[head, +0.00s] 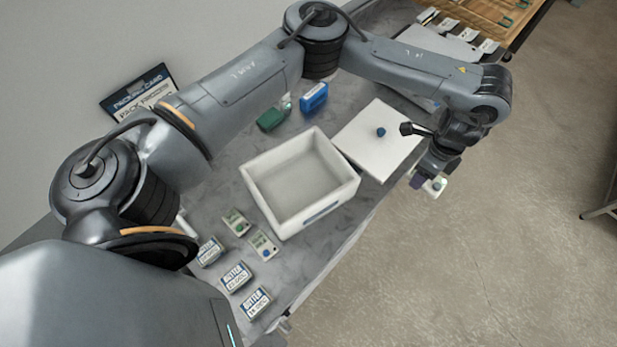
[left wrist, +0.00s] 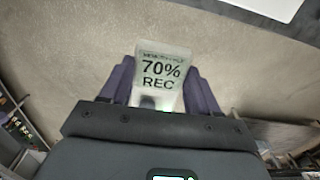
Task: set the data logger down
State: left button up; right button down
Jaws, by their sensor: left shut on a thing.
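My left gripper (head: 428,184) is shut on the data logger (head: 438,187), a small pale device. The left wrist view shows the logger (left wrist: 160,75) between the two dark fingers of the gripper (left wrist: 160,90), its face reading "70% REC". In the head view the gripper hangs beyond the table's front edge, over the floor, to the right of a white lid with a blue knob (head: 381,132). The fingers hide part of the logger. My right gripper is in neither view.
An open, empty-looking white box (head: 270,210) stands on the grey table (head: 215,195). Two small pale devices (head: 236,222) and several labelled packs (head: 236,277) lie left of it. Green (head: 270,119) and blue (head: 314,97) items lie behind. A wooden tray (head: 480,12) is at the far end.

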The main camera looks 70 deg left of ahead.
pick_arm(q)
jog(key=s+a+f+m+b, duration=0.1)
jog(key=s+a+f+m, duration=0.4)
jog(key=a, duration=0.6)
jog(key=n+b, duration=0.2)
jog(key=b, duration=0.1)
send_over(313, 175)
notch_tip(313, 175, down, 14)
jog(key=shift+s+d+r, duration=0.1)
jog(key=shift+f, duration=1)
jog(key=shift+f+b, duration=0.35)
jog(key=shift+f, duration=1.1)
jog(key=o, duration=1.2)
jog(key=shift+f, duration=0.1)
jog(key=shift+c, duration=0.2)
